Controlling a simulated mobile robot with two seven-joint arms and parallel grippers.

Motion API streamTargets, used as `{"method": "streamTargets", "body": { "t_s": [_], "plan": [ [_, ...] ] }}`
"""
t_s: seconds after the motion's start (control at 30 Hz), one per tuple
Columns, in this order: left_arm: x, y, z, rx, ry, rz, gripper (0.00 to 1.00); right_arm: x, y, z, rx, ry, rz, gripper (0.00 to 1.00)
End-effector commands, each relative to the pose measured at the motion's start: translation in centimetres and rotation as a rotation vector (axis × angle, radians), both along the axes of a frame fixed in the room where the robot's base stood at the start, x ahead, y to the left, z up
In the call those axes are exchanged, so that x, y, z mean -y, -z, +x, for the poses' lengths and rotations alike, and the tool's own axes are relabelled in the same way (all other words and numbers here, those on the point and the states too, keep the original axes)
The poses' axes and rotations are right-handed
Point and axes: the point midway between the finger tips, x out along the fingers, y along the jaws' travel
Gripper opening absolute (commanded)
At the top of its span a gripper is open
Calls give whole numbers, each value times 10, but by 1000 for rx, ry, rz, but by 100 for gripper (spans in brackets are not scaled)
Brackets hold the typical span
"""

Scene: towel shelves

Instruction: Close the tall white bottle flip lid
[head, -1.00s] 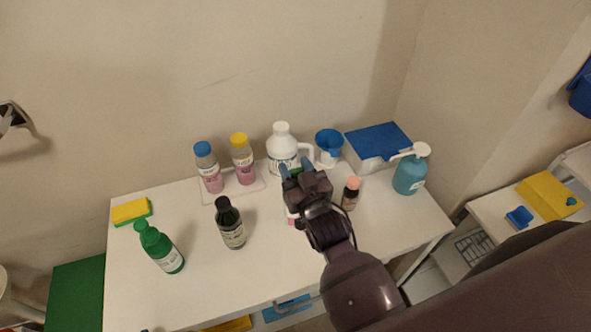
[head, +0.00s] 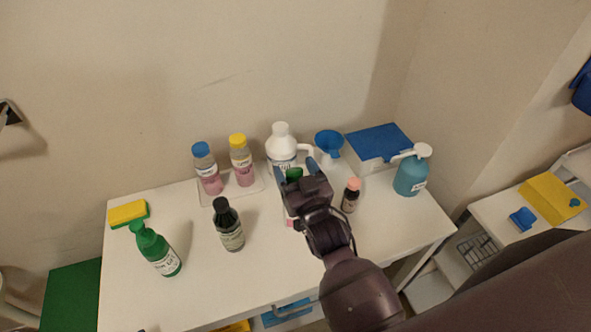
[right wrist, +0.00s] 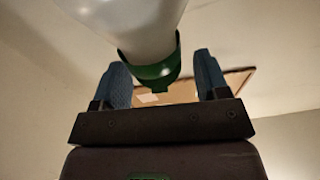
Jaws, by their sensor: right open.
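The tall white bottle with a green lid (head: 294,174) stands at the back middle of the table, mostly hidden behind my right gripper (head: 298,168) in the head view. In the right wrist view, its pale body (right wrist: 125,20) comes in from the top, with the green lid (right wrist: 153,74) at its end. My right gripper (right wrist: 160,82) is open, one finger on each side of the lid, with a visible gap on the right. I cannot tell whether the fingers touch the lid or how far the flip part is open. My left gripper is not in view.
A white jug (head: 281,145) and a blue funnel (head: 329,143) stand close behind. A small pink-capped bottle (head: 350,196) stands to the right, a dark bottle (head: 228,226) to the left. The white table (head: 190,300) is clear at its front.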

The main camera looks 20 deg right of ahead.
Motion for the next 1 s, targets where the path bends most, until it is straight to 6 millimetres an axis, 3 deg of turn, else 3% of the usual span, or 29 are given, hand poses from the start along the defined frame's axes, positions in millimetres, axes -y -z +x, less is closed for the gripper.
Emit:
{"method": "streamTargets", "body": {
  "t_s": [0.27, 0.7, 1.0],
  "plan": [
    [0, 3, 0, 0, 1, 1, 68, 1, 4, -19, -2, 0, 0, 68],
    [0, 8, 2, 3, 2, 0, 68, 4, 12, -86, -2, 0, -1, 68],
    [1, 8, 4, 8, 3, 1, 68, 4, 13, -106, 0, 0, 0, 68]
  ]
}}
